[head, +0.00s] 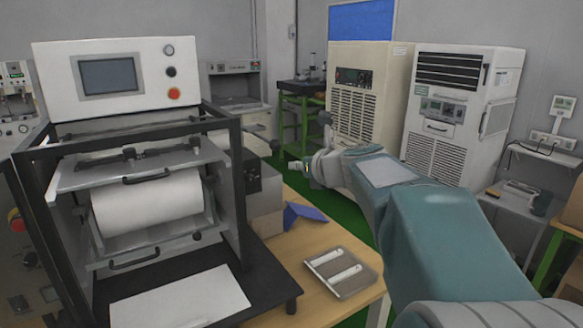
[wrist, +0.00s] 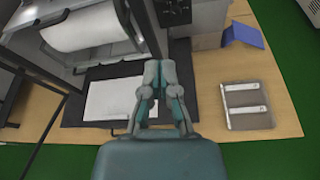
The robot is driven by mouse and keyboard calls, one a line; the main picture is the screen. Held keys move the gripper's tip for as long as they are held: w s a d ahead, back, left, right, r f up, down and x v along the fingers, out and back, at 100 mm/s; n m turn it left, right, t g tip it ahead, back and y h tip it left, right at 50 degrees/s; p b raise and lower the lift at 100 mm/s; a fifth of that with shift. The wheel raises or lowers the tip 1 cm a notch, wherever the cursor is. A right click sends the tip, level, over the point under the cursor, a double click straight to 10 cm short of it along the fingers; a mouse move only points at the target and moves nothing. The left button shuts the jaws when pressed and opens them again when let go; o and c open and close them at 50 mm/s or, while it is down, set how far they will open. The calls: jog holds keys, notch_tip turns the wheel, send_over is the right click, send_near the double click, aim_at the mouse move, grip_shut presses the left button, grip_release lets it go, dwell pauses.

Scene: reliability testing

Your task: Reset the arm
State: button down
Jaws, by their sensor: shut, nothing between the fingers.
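My arm (head: 430,225) reaches from the lower right toward the middle of the head view, its teal links large in front of the bench. My gripper (wrist: 158,66) is shut and empty in the wrist view, its two fingers together above the bench. In that view it overlaps the right edge of a white sheet (wrist: 108,100) on a dark base plate. In the head view the gripper is small at the arm's far end (head: 300,166), and its fingers are hard to make out there.
A test machine (head: 120,75) with a white roll (head: 150,203) and black frame stands at left. A tray (head: 345,290) with two white pieces and a blue angled object (head: 303,215) lie on the wooden table (head: 285,255). Two tall cabinets (head: 455,130) stand behind. Green floor shows between.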

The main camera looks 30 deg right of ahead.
dwell(0.4)
jog(key=s+a+f+n+g+y, duration=0.1)
jog(key=s+a+f+n+g, duration=0.25)
jog(key=s+a+n, duration=0.4)
jog(key=s+a+f+n+g+y, duration=0.15)
jog(key=s+a+f+n, duration=0.3)
jog(key=a+n, duration=0.6)
jog(key=s+f+n+g+h, duration=0.3)
jog(key=s+f+n, duration=0.6)
jog(key=n, duration=1)
jog(key=s+h, duration=0.1)
jog(key=s, duration=0.3)
jog(key=shift+s+f+g, duration=0.3)
jog(key=shift+s+g, duration=0.1)
